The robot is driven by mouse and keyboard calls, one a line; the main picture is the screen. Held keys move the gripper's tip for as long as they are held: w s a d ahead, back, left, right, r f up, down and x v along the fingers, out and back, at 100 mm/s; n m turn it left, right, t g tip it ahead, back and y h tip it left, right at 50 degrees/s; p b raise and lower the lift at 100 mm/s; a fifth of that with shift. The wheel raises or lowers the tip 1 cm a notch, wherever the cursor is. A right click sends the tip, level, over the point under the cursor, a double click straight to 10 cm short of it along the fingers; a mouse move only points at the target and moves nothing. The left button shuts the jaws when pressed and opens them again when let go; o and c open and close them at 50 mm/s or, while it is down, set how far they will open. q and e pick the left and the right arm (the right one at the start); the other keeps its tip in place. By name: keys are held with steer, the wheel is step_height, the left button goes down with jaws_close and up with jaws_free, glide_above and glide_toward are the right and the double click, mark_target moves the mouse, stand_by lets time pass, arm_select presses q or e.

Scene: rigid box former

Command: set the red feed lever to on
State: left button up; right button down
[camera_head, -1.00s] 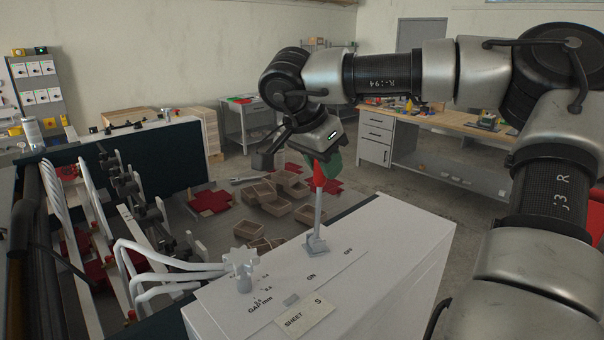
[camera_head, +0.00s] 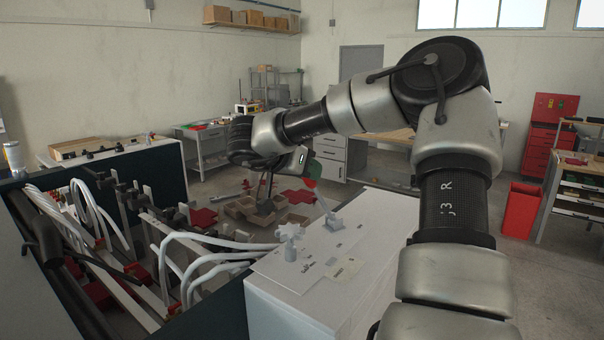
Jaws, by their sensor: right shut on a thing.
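The red feed lever (camera_head: 325,208) stands on a grey base on top of the white cabinet (camera_head: 290,300). Its metal shaft tilts to the upper left, and its red knob is at the top. My right gripper (camera_head: 309,181) is shut on the knob, with the fingers partly hidden by the gripper body. The on and off labels on the cabinet top are too small to read clearly, so I cannot tell which the lever is at. My left gripper is not in view.
Bent white tubes (camera_head: 205,248) rise beside the cabinet at left. Brown trays (camera_head: 240,208) lie beyond it. A red bin (camera_head: 520,210) stands at right.

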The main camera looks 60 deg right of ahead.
steer(key=shift+f, duration=0.25)
steer(key=c, duration=1.1)
jaws_free()
steer(key=shift+a, duration=0.15)
steer(key=shift+o, duration=0.9)
steer(key=shift+w, duration=0.15)
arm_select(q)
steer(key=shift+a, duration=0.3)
arm_select(e)
steer(key=shift+a+r, duration=0.1)
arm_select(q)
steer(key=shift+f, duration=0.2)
arm_select(e)
steer(key=shift+r, duration=0.1)
arm_select(q)
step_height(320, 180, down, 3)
steer(key=b, duration=0.3)
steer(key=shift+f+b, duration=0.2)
steer(key=shift+b, duration=0.15)
arm_select(e)
steer(key=v, duration=1)
steer(key=shift+w+a, duration=0.15)
steer(key=shift+a, duration=0.15)
